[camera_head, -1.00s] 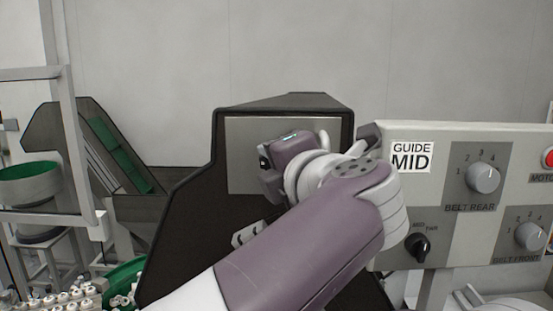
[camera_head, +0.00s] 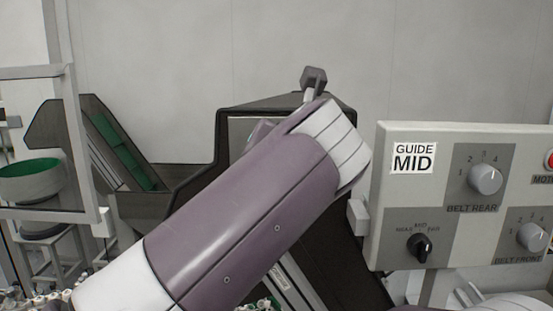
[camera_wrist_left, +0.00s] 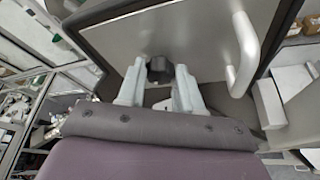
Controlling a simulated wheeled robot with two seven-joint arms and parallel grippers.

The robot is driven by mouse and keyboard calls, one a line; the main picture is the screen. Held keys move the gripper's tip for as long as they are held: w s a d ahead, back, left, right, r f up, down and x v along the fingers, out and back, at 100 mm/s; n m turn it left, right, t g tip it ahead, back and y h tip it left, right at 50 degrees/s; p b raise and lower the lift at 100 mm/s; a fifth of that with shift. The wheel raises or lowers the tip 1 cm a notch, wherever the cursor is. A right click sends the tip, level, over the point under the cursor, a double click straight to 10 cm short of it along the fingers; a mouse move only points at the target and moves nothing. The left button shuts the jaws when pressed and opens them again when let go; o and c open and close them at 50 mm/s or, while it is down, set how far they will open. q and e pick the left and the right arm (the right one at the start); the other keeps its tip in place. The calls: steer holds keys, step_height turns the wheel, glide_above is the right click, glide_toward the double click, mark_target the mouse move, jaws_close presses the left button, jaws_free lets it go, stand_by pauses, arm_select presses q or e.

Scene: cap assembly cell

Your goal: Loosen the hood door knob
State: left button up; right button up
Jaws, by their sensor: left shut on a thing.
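My left gripper (camera_wrist_left: 161,74) is at the lower edge of the hood door in the left wrist view. Its two pale fingers stand on either side of a small dark knob (camera_wrist_left: 158,66) and are shut on it. The knob is partly hidden by the fingers. The hood door (camera_wrist_left: 205,35) is a grey panel in a dark frame, with a white bar handle (camera_wrist_left: 244,55) on its right. In the head view my left arm covers most of the hood door (camera_head: 240,130), and the gripper and knob are hidden. My right gripper is not in view.
A control panel (camera_head: 465,245) with several dials and a GUIDE MID label stands at right, close to my left arm. A green-lined bowl (camera_head: 30,168) and a dark conveyor hopper (camera_head: 85,115) are at left. A plain wall stands behind.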

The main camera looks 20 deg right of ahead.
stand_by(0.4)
arm_select(q)
steer(key=o, duration=1)
steer(key=shift+w, duration=0.1)
steer(key=shift+o, duration=0.2)
steer(key=b+v, duration=0.1)
steer(key=v, duration=1.1)
steer(key=shift+s+b, duration=0.3)
steer(key=shift+b, duration=0.1)
steer(key=shift+a+r, duration=0.1)
